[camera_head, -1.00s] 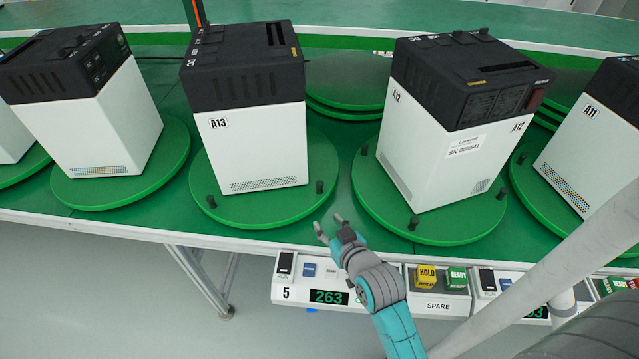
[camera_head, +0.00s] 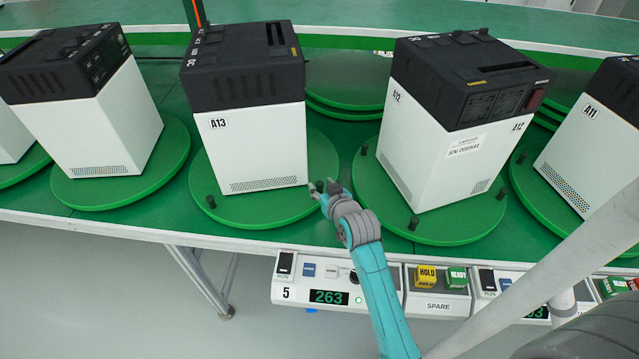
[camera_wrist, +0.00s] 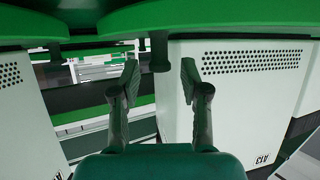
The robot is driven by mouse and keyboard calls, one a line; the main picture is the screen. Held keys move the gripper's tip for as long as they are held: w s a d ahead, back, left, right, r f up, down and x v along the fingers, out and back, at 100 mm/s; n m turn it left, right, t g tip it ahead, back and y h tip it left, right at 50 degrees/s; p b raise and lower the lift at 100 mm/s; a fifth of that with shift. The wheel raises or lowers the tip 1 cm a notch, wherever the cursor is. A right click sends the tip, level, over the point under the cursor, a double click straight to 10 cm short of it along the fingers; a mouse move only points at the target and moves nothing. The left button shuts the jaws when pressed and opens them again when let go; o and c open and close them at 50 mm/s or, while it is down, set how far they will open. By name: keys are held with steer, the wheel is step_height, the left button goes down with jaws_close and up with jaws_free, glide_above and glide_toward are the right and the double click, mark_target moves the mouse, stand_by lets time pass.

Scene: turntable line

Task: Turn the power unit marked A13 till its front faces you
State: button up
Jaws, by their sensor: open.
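The power unit marked A13 (camera_head: 255,150) is a white box with a black top on a green round turntable (camera_head: 255,212). A plain white side with the A13 label and a low vent strip faces me. Its base also shows upside down in the wrist view (camera_wrist: 250,100). A short dark peg (camera_head: 210,201) stands at the turntable's front left. Another peg (camera_wrist: 160,52) at its front right appears between my fingertips in the wrist view. My gripper (camera_head: 323,186) is open at that right peg, with visible gaps beside it (camera_wrist: 160,78).
The unit marked A12 (camera_head: 430,150) stands on its turntable (camera_head: 440,232) just right of my gripper, with its own peg (camera_head: 414,222) near. A control box reading 263 (camera_head: 310,280) hangs on the front edge below my arm. Another unit (camera_head: 105,125) stands left.

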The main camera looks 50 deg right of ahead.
steer(key=shift+x, duration=1.3)
steer(key=shift+c, duration=0.2)
jaws_close()
